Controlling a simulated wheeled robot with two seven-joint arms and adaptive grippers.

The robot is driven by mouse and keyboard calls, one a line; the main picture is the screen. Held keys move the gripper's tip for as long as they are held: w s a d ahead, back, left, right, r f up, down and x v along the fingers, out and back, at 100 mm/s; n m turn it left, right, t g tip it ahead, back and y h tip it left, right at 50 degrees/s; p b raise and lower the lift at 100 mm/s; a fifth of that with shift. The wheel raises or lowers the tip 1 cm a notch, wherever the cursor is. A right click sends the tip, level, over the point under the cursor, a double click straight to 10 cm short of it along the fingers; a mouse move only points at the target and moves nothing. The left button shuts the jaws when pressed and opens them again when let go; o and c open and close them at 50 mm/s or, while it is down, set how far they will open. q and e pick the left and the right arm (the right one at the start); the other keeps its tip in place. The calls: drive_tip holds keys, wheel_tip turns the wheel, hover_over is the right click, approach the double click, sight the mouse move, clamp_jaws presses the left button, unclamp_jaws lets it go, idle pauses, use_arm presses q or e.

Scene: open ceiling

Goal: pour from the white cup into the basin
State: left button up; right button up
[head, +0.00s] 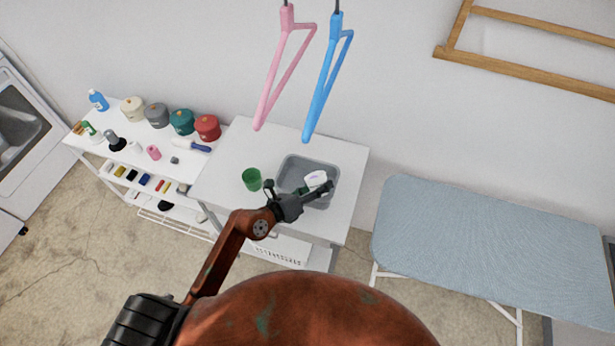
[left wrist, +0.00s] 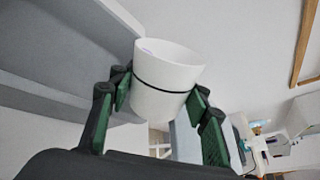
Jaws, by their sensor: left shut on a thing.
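The white cup (head: 315,179) is in my left gripper (head: 324,189), over the right part of the grey basin (head: 291,177) in the head view. The left wrist view shows the cup (left wrist: 165,88) large, with a dark band around it and the green-padded fingers (left wrist: 162,100) closed on both its sides. Its rim faces the upper part of that view; something pale violet shows just inside it. I cannot tell how full it is or exactly how far it tilts. The basin wall (left wrist: 75,40) fills the upper left there. My right gripper is not in view.
A green cup (head: 251,179) stands on the white table (head: 225,170), left of the basin. A shelf (head: 135,140) with pots and bottles is further left. An ironing board (head: 490,235) is at right. Pink (head: 280,75) and blue (head: 325,85) hangers hang above the table.

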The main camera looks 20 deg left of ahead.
use_arm(q)
drive_tip(key=shift+w, duration=0.1)
drive_tip(key=shift+r+n+g+h+p, duration=0.4)
drive_tip(key=shift+r+n+g+p, duration=0.3)
drive_tip(key=shift+n, duration=0.7)
idle(1.2)
drive_tip(key=shift+w+a+f+n+g+b, duration=0.15)
drive_tip(key=shift+f+n+g+b, duration=0.25)
drive_tip(key=shift+n+b, duration=0.2)
idle(0.9)
drive_tip(key=shift+w+a+r+n+g+h, duration=0.3)
drive_tip(key=shift+w+a+r+n+h, duration=0.1)
drive_tip(key=shift+w+a+n+h, duration=0.15)
idle(0.8)
drive_tip(key=shift+w+a+f+n+g+h+p, duration=0.1)
drive_tip(key=shift+f+n+g+h+p, duration=0.25)
drive_tip(key=shift+n+p, duration=0.5)
idle(0.6)
